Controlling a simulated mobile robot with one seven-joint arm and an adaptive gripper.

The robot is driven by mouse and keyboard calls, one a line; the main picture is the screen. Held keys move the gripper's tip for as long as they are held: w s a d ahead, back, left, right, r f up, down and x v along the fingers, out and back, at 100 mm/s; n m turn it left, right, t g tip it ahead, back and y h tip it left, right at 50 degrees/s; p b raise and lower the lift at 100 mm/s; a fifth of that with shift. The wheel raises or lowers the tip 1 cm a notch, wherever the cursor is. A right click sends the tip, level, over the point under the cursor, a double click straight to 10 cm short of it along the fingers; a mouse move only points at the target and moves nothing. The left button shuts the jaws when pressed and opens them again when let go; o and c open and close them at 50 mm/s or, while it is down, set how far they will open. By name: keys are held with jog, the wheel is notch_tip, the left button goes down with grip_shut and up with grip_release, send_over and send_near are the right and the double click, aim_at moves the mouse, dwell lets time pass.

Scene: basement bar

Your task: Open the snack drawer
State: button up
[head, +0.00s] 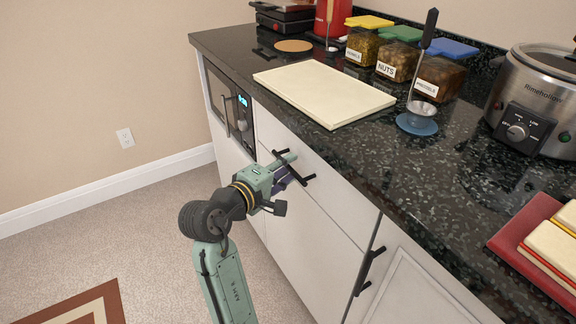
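The white drawer (338,203) sits directly under the dark countertop, right of the built-in microwave. Its front looks flush with the cabinet. A dark bar handle (308,180) is on the drawer front, partly hidden by my gripper. My gripper (288,168), pale green and dark, reaches in from the lower left, with its fingers at the handle. From this angle I cannot tell whether the fingers are around the handle, touching it or just in front of it. No label shows on the drawer.
A cabinet door with another dark handle (369,270) is at lower right. The counter holds a cream board (324,93), jars labelled nuts and pretzels (440,80), a ladle on a blue rest (417,124) and a slow cooker (535,100).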

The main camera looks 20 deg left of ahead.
jog(key=shift+w+d+f, duration=0.1)
jog(key=shift+w+d, duration=0.05)
jog(key=shift+w, duration=0.35)
grip_shut()
dwell(0.6)
